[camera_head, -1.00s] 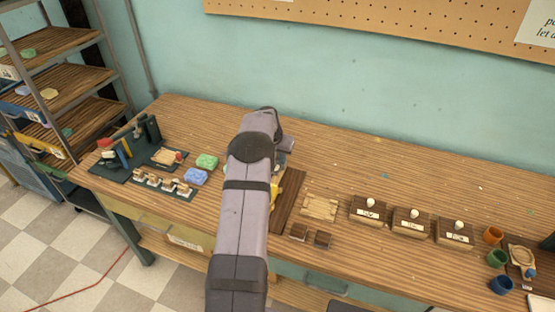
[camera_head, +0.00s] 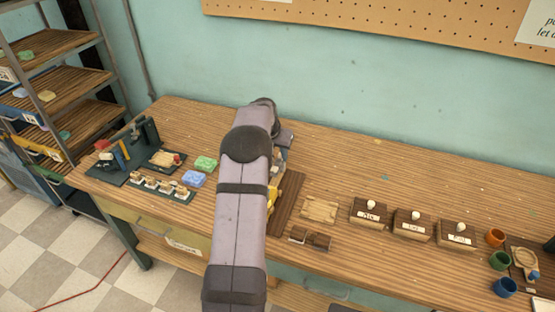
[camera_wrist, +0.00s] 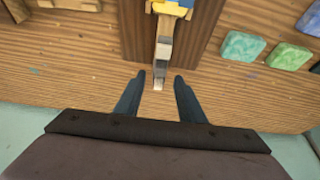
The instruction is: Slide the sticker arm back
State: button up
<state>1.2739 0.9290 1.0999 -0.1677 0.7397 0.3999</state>
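In the wrist view a narrow grey bar (camera_wrist: 164,40), which looks like the sticker arm, runs from a pale wooden mount with blue and yellow parts (camera_wrist: 172,7) on a dark brown board (camera_wrist: 130,30). Its pale tip points at my gripper (camera_wrist: 159,77). My gripper is open, with its two dark blue fingers apart on either side of the tip. I cannot tell whether either finger touches it. In the head view the dark board (camera_head: 287,205) and a yellow part (camera_head: 273,197) show beside my arm, which hides most of the device and my fingers.
A green soap (camera_head: 206,163) and a blue soap (camera_head: 193,179) lie left of my arm, near a dark tray of stamps (camera_head: 163,187). Right are a pale wooden plate (camera_head: 319,209), boxes with white knobs (camera_head: 371,214) and cups (camera_head: 495,237). The back of the table is mostly clear.

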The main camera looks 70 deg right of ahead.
jog(key=shift+b+v, duration=0.5)
jog(key=shift+v, duration=1.3)
jog(key=w+a+n+y, duration=0.1)
jog(key=w+a+n, duration=0.2)
jog(key=w+a, duration=0.45)
jog(key=w+a+r+n+t+y, duration=0.15)
jog(key=w+a, duration=0.35)
jog(key=a, duration=0.6)
jog(key=w+a+n, duration=0.3)
jog(key=w+a, duration=0.3)
jog(key=a, duration=0.4)
jog(key=a+n+y, duration=0.1)
jog(key=a+n, duration=0.4)
jog(key=a, duration=1.2)
jog(key=s+a+f+n, duration=0.1)
jog(key=s+a+n, duration=0.1)
jog(key=s+a, duration=0.4)
jog(key=s+a+f+n+g+y, duration=0.1)
jog(key=s+a+f+n, duration=0.1)
jog(key=s+a, duration=0.4)
jog(key=a+n, duration=0.1)
jog(key=a, duration=0.2)
jog(key=shift+s+f, duration=0.25)
jog(key=shift+s, duration=0.05)
